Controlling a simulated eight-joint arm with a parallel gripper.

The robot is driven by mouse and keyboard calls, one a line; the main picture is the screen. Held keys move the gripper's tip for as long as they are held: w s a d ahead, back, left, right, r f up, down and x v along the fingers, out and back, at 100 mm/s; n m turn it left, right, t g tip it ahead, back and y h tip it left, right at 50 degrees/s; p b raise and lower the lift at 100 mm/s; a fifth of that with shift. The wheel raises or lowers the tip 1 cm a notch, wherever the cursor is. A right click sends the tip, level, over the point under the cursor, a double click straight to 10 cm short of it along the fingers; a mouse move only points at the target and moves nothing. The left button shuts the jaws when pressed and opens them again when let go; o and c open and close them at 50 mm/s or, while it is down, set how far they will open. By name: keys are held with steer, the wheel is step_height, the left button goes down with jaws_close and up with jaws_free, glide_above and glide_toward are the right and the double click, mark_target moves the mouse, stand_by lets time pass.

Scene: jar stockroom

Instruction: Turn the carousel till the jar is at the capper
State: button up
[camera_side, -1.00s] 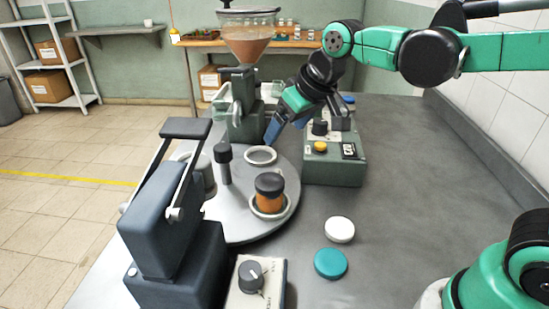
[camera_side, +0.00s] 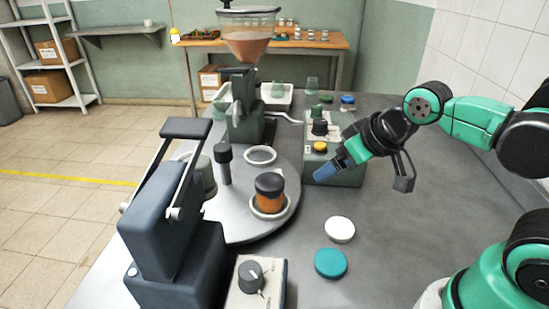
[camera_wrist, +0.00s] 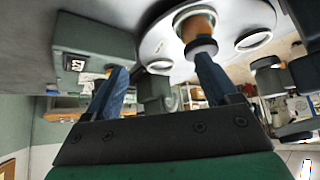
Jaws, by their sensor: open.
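The round grey carousel (camera_side: 236,226) lies flat on the bench in the side view. The jar (camera_side: 270,197), with orange contents and a dark top, stands upright in a ring at its right front edge. A dark peg (camera_side: 223,166) stands up from the disc. The dark blue-grey lever press, which looks like the capper (camera_side: 163,225), stands at the front left, apart from the jar. My gripper (camera_side: 324,174) is open and empty, to the right of the carousel. In the wrist view my gripper (camera_wrist: 162,82) has its fingers apart; the carousel (camera_wrist: 160,42) and jar (camera_wrist: 196,28) appear beyond them.
A hopper machine (camera_side: 246,112) stands behind the carousel. A green control box (camera_side: 333,172) is close by my gripper. A white lid (camera_side: 340,229) and teal lid (camera_side: 330,263) lie at the front. A dial box (camera_side: 257,280) stands beside the press.

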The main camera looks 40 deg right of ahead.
steer(key=shift+w+r, duration=0.15)
steer(key=c, duration=0.5)
steer(key=shift+w+r, duration=0.9)
steer(key=shift+w, duration=0.25)
steer(key=c, duration=0.7)
steer(key=shift+g, duration=0.6)
steer(key=w+r, duration=0.1)
steer(key=w, duration=0.1)
steer(key=w+r, duration=0.1)
steer(key=w, duration=0.2)
steer(key=w+r, duration=0.1)
steer(key=w, duration=0.1)
steer(key=shift+w+d, duration=0.2)
steer(key=shift+d, duration=0.15)
jaws_close()
steer(key=g, duration=0.2)
glide_above(264, 160)
step_height(264, 160, down, 5)
steer(key=x, duration=0.8)
steer(key=shift+s+f, duration=0.1)
steer(key=shift+f, duration=0.3)
steer(key=shift+s+f, duration=0.4)
steer(key=shift+s, duration=0.5)
steer(key=shift+s+f, duration=0.5)
steer(key=shift+s, duration=0.4)
